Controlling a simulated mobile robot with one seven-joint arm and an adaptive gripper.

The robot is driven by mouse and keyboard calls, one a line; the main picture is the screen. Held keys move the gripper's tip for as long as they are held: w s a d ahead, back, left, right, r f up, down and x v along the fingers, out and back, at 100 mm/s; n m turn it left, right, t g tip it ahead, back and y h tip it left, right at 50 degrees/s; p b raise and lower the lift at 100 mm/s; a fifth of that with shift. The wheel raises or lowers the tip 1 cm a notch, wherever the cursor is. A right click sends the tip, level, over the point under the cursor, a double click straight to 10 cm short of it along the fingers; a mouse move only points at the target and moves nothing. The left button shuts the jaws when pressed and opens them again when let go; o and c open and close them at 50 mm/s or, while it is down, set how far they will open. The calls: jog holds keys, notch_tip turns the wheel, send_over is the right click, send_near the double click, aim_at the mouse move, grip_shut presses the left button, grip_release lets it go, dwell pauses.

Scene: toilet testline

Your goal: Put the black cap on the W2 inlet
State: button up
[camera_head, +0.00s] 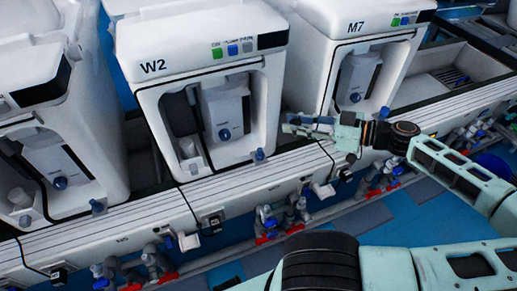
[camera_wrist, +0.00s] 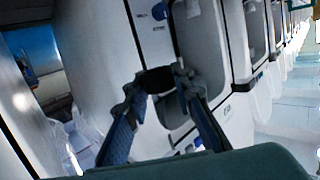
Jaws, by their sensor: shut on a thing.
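My gripper (camera_head: 290,125) is in front of the gap between the W2 machine (camera_head: 152,68) and the M7 machine, above the white rail. In the wrist view its two blue-grey fingers (camera_wrist: 160,80) close on the black cap (camera_wrist: 157,79), which sits between the fingertips. The cap cannot be made out in the head view. A blue fitting (camera_head: 260,155) stands at the lower right front of the W2 machine, apart from the gripper. I cannot tell for certain whether this is the W2 inlet. A blue fitting also shows in the wrist view (camera_wrist: 160,11).
The M7 machine (camera_head: 356,28) stands to the right, and another white machine (camera_head: 90,120) stands to the left. A white rail (camera_head: 130,218) runs in front of them. Blue valves and red pipe parts (camera_head: 268,238) line its lower side, above a blue floor.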

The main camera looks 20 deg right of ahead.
jog(key=w+a+f, duration=0.2)
jog(key=w+a, duration=0.1)
jog(key=a, duration=0.1)
jog(key=b, duration=0.2)
send_over(260, 149)
notch_tip(260, 149, down, 6)
jog(key=shift+s+d+r, duration=0.1)
jog(key=shift+f+b, duration=0.75)
jog(key=shift+f, duration=1)
jog(key=shift+f+b, duration=0.6)
jog(key=o, duration=0.7)
jog(key=shift+o, duration=0.2)
jog(key=shift+r, duration=0.1)
jog(key=shift+r+p, duration=0.65)
jog(key=shift+p, duration=0.1)
jog(key=p+v, duration=0.1)
jog(key=v, duration=1)
jog(key=shift+s+d, duration=0.2)
jog(key=shift+s, duration=0.05)
